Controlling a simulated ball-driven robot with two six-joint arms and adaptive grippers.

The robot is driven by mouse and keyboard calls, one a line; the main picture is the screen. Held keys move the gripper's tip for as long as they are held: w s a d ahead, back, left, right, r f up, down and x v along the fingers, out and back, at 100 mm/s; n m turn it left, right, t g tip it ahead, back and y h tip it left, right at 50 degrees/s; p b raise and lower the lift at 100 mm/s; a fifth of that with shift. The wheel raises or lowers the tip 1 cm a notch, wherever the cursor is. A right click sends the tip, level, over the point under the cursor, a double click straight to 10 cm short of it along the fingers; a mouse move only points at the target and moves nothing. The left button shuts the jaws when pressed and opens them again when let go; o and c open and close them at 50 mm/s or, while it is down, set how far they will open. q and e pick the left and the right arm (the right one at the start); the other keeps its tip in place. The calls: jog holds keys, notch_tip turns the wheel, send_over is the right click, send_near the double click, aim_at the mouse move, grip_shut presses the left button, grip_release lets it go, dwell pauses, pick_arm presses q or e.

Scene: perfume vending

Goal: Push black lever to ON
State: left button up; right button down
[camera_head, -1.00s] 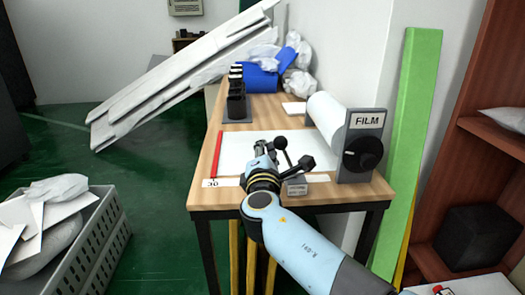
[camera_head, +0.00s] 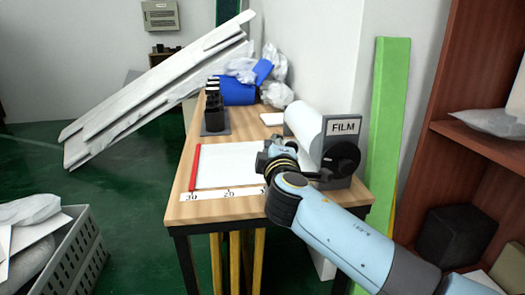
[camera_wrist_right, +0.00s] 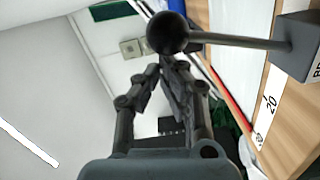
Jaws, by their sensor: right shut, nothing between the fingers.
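The black lever (camera_wrist_right: 235,42) shows in the right wrist view as a rod with a round black ball, joined to a grey block (camera_wrist_right: 298,46) at the right edge. The ball sits in front of my fingertips in that view; I cannot tell whether they touch. Lettering on the block is cut off. My right gripper (camera_head: 268,157) is shut and empty over the front right of the table, left of the FILM stand; its fingers also show in the wrist view (camera_wrist_right: 170,68). In the head view my arm hides most of the lever and its block. My left gripper is not in view.
The FILM stand (camera_head: 343,127) with a black knob (camera_head: 342,160) and white roll (camera_head: 303,125) stands right of my gripper. A red bar (camera_head: 195,167) and scale strip (camera_head: 215,194) edge the white sheet (camera_head: 228,168).

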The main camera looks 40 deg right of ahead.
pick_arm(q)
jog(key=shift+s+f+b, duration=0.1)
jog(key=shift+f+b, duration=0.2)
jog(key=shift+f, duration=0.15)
pick_arm(e)
jog(key=shift+s+d+m, duration=0.55)
jog(key=shift+d+m, duration=0.3)
jog(key=shift+m, duration=0.05)
